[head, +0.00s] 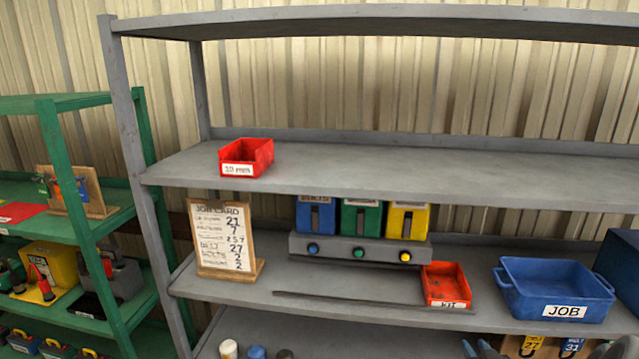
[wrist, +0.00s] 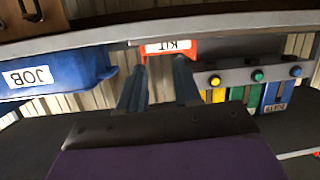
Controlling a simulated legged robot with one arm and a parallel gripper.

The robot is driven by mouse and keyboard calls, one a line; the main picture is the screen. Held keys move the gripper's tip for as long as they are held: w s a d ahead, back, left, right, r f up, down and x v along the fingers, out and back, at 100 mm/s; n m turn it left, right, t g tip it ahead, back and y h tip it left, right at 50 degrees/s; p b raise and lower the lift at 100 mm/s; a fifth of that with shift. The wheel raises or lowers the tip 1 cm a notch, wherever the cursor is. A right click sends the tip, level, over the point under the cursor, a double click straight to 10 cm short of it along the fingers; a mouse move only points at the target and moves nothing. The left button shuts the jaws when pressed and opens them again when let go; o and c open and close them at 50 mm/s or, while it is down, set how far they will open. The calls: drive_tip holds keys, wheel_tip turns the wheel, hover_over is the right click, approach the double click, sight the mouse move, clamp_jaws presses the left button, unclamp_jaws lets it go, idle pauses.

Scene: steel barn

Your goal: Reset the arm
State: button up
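My gripper (wrist: 158,85) shows in the wrist view, which is upside down. Its two blue-grey fingers stand apart with nothing between them. Beyond the fingertips is the red KIT bin (wrist: 170,48), apart from them. In the head view the red KIT bin (head: 446,285) stands on the middle shelf, left of the blue JOB bin (head: 556,288). I cannot make out my gripper for certain in the head view; dark shapes at the bottom right edge are cut off.
A grey shelf unit (head: 390,165) fills the view. A red 10 mm bin (head: 246,156) sits on its upper board. A job card (head: 224,238) and a dispenser with blue, green and yellow units (head: 360,248) stand on the middle shelf. A green rack (head: 60,130) is at left.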

drive_tip(key=s+a+r+n+g, duration=0.1)
drive_tip(key=s+a+g, duration=0.1)
drive_tip(key=a+g, duration=0.35)
drive_tip(key=s+a+r+g, duration=0.3)
drive_tip(key=s+a, duration=0.4)
drive_tip(key=s, duration=0.4)
drive_tip(key=s+a+r+g+y, duration=0.1)
drive_tip(key=s+a+r+g, duration=0.3)
drive_tip(key=s+a, duration=0.3)
drive_tip(key=s+a+r+g+y, duration=0.1)
drive_tip(key=s+a+r+g, duration=0.2)
drive_tip(key=s+a, duration=0.5)
drive_tip(key=s+g, duration=0.1)
drive_tip(key=s, duration=0.8)
drive_tip(key=shift+r, duration=0.3)
drive_tip(key=shift+s+a, duration=0.1)
